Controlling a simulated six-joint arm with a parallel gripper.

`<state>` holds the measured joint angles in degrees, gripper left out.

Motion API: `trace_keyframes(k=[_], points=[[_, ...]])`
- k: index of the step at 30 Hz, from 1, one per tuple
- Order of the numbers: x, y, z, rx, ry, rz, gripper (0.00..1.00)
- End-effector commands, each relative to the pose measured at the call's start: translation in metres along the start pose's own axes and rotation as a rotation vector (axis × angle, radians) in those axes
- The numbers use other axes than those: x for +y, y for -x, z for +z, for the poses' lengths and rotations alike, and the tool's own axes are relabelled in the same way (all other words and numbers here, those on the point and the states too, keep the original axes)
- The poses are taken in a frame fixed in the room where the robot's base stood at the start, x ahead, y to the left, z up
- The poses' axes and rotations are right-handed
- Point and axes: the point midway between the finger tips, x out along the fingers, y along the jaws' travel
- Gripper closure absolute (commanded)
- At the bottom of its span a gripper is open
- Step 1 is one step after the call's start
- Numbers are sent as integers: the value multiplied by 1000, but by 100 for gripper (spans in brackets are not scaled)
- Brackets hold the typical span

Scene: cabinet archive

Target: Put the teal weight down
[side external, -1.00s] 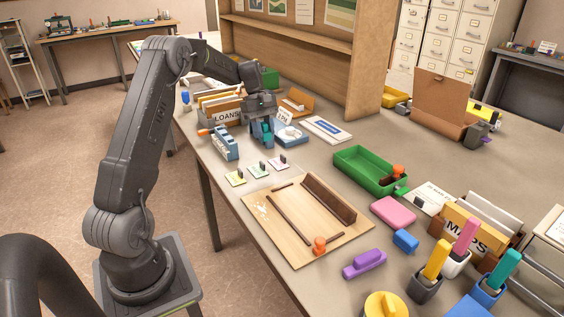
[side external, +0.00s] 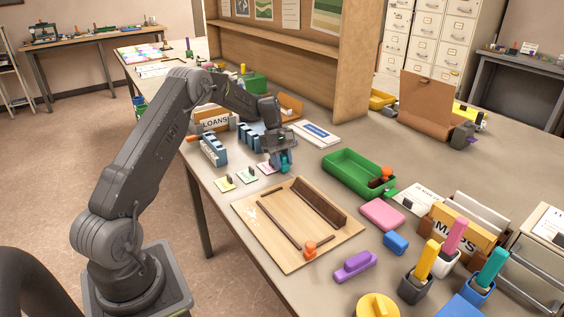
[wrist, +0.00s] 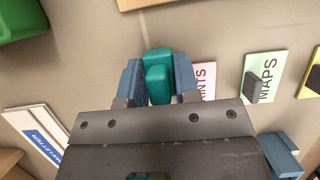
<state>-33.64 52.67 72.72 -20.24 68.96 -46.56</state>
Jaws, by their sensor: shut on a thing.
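My gripper (side external: 284,164) is shut on the teal weight (wrist: 158,80), whose block shape shows between the two blue fingers in the wrist view. In the side view the weight (side external: 286,158) is low by the table, just right of the pink card (side external: 266,167). I cannot tell whether its underside touches the table. In the wrist view the pink card (wrist: 205,80) is partly hidden behind the right finger. The green MAPS card (wrist: 267,68) lies farther right with a dark block on it.
A wooden board (side external: 270,218) with raised strips lies in front of my gripper. The green tray (side external: 345,170) stands to the right. Blue slotted racks (side external: 213,149) and the LOANS box (side external: 214,123) are behind on the left. Bare table lies between the weight and the green tray.

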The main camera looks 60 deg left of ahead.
Motion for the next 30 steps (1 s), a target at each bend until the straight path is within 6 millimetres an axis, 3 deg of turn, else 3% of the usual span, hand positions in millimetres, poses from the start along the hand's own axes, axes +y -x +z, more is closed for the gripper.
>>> trace_keyframes(k=[2,3,10,20,23,30], points=[[0,0,0,1,0,0,100],[0,-1,-1,1,0,-2,69],[0,-1,0,0,0,-1,47],[0,4,0,1,0,1,45],[0,15,-1,2,0,2,45],[0,64,-1,4,0,3,45]])
